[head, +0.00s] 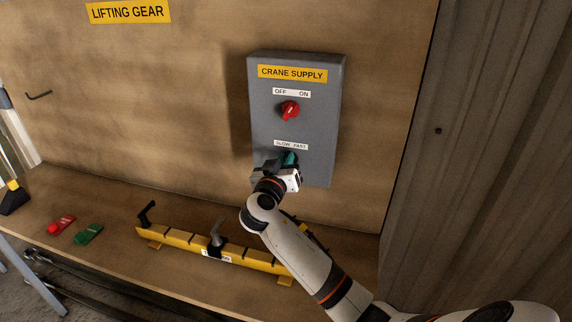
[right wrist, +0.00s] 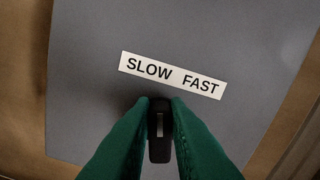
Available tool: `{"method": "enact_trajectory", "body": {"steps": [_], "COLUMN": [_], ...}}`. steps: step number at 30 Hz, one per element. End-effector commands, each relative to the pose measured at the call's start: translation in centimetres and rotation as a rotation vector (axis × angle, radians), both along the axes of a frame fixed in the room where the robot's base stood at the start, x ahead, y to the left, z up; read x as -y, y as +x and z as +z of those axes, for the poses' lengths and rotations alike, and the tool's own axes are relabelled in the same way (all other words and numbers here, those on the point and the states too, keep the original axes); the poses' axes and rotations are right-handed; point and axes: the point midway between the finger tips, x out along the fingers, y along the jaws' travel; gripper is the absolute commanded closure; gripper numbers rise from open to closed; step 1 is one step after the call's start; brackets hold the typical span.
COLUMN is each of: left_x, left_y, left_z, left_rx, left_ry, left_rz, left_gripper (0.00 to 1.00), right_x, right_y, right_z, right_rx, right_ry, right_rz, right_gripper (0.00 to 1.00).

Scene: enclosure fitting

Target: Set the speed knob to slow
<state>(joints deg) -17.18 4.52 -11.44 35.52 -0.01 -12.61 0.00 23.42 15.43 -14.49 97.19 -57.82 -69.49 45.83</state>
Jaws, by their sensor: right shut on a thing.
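The speed knob (right wrist: 159,130) is a black bar with a pale mark, under the SLOW FAST label (right wrist: 172,75) in the right wrist view. The knob stands near upright in that picture while the label slants down to the right, so it leans toward SLOW relative to the label. My right gripper (right wrist: 159,135) is shut on the knob, one green finger on each side. In the head view, my right gripper (head: 289,159) is at the lower part of the grey CRANE SUPPLY box (head: 262,125) and hides the knob. My left gripper is not in view.
A red OFF/ON knob (head: 290,110) sits above on the same box. A yellow lifting beam (head: 180,239) lies on the bench below, partly behind my right arm. A red piece (head: 61,225) and a green piece (head: 88,234) lie to its left. A corrugated wall stands right.

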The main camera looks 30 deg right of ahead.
Motion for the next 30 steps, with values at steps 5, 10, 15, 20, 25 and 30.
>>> {"method": "enact_trajectory", "body": {"steps": [5, 10, 15, 20, 25, 30], "left_x": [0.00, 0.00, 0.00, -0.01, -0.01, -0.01], "left_y": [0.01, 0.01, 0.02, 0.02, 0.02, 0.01], "left_z": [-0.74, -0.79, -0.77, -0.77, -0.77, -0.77], "left_rx": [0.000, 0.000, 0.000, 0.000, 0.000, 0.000], "left_ry": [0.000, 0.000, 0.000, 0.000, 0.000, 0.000], "left_rz": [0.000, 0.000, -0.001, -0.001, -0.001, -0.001], "left_gripper": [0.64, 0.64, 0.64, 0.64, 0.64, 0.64], "right_x": [-0.18, -0.23, -0.23, -0.23, -0.23, -0.23], "right_y": [0.18, 0.25, 0.25, 0.25, 0.25, 0.25], "right_z": [-0.25, -0.19, -0.15, -0.15, -0.15, -0.15], "right_rx": [-0.125, -0.185, -0.191, -0.190, -0.189, -0.189], "right_ry": [-0.103, -0.158, -0.163, -0.162, -0.162, -0.161], "right_rz": [0.000, 0.000, 0.000, 0.000, 0.000, 0.000], "right_gripper": [1.00, 1.00, 1.00, 0.82, 0.64, 0.64]}}
